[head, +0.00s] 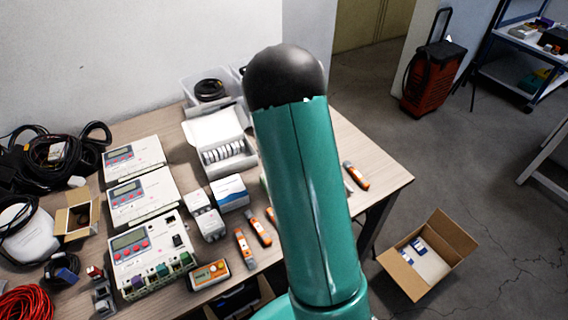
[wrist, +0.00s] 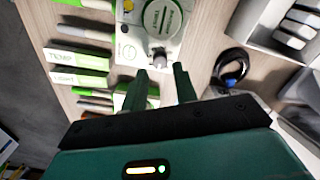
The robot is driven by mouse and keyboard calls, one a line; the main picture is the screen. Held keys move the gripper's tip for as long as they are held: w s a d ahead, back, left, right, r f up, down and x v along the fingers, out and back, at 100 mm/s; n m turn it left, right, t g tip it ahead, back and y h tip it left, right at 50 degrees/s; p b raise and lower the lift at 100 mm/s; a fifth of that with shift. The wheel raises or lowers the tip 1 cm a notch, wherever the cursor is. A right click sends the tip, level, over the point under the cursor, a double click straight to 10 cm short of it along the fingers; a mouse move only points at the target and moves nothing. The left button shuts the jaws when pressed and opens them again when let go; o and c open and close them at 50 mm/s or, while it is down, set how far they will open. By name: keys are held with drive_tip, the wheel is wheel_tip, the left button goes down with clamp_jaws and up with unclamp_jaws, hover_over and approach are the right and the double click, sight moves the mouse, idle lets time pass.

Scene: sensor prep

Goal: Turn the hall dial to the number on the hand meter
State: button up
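In the wrist view a pale device with a round green-and-white dial (wrist: 162,18) lies just beyond my gripper (wrist: 160,70). A small grey knob (wrist: 159,57) stands on its near side, close to the space between the fingertips. My fingers are apart with nothing gripped; I cannot tell if they touch the knob. The dial's lettering is too blurred to read, so I cannot confirm it is the hall dial. In the head view an orange meter with a small display (head: 210,274), probably the hand meter, lies at the table's front edge; its number is unreadable.
In the wrist view labelled TEMP (wrist: 75,57) and other green-and-white pieces lie left; a black cable coil (wrist: 236,66) lies right. In the head view my arm hides the table's middle right. White display boxes (head: 140,195) stand left; an open carton (head: 440,245) is on the floor.

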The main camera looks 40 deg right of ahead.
wheel_tip(320, 180, up, 11)
drive_tip(key=shift+f, duration=0.2)
idle(0.5)
drive_tip(key=s+a+r+n+t, duration=0.2)
drive_tip(key=s+a+r+n, duration=0.3)
drive_tip(key=s+a+r, duration=0.4)
drive_tip(key=s+a+r+n+t, duration=0.2)
drive_tip(key=s+a+r+n, duration=0.3)
drive_tip(key=a, duration=0.5)
drive_tip(key=s+a+r+n+t, duration=0.1)
drive_tip(key=s+a+n, duration=0.3)
drive_tip(key=s, duration=0.5)
drive_tip(key=shift+a+t, duration=0.3)
drive_tip(key=shift+a, duration=0.4)
